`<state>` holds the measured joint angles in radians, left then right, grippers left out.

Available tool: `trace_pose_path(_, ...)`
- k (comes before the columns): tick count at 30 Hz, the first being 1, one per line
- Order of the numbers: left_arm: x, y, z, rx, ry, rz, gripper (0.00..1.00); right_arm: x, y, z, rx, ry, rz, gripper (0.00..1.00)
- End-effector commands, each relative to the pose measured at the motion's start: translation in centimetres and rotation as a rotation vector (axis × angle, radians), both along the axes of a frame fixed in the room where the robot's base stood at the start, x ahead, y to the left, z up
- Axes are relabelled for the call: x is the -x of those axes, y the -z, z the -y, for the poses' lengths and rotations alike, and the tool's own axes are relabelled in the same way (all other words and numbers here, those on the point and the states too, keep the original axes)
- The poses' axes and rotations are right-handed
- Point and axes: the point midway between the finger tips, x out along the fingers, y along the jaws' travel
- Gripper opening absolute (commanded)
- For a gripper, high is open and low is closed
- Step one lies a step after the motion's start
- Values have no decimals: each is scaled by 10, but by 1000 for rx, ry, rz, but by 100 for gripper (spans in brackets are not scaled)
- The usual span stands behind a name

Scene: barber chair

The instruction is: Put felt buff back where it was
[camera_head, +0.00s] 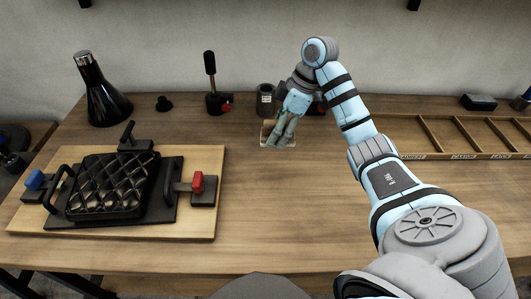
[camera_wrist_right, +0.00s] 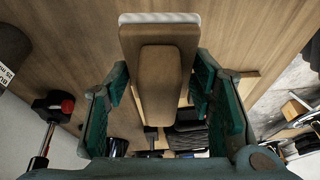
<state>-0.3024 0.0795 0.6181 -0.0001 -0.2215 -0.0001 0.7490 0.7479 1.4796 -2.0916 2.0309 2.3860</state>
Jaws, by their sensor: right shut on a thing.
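The felt buff is a brown wooden block with a white felt edge. It fills the middle of the right wrist view (camera_wrist_right: 160,75), between the green finger pads of my right gripper (camera_wrist_right: 160,92). In the head view, the buff (camera_head: 267,129) shows partly behind the fingers of my right gripper (camera_head: 283,137), over the back middle of the table. The gripper is shut on it. I cannot tell whether the buff touches the tabletop. My left gripper is not in view.
A dark can (camera_head: 265,99) and a lever stand (camera_head: 213,90) are close by at the back. A quilted black piece sits on a clamped wooden board (camera_head: 150,232) at left. A labelled compartment tray (camera_head: 447,156) lies at right. The table's front middle is clear.

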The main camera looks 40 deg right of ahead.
Motion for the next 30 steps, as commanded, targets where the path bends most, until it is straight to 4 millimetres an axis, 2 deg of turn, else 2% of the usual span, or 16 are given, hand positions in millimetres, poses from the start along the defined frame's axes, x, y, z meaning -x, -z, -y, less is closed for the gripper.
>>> trace_pose_path(1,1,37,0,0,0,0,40,-3,33,-5,-7,-20,20,19)
trace_pose_path(3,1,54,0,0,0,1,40,-14,47,-11,1,-44,55,19)
trace_pose_path(5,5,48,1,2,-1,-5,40,-22,59,-11,1,-41,53,19)
trace_pose_path(10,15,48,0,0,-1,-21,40,-33,87,-10,-1,-37,49,19)
trace_pose_path(13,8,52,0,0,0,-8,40,-33,109,-10,-2,-34,45,19)
trace_pose_path(15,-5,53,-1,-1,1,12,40,-34,118,-9,0,-34,45,19)
trace_pose_path(16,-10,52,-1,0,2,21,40,-34,119,-9,0,-34,45,19)
trace_pose_path(17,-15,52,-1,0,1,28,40,-34,119,-9,0,-34,45,15)
trace_pose_path(19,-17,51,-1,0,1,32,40,-34,118,-9,0,-34,44,14)
trace_pose_path(26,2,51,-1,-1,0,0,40,-33,122,-9,0,-33,43,14)
trace_pose_path(27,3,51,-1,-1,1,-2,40,-33,122,-9,0,-33,44,54)
trace_pose_path(30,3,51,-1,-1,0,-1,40,-33,122,-9,-1,-33,44,69)
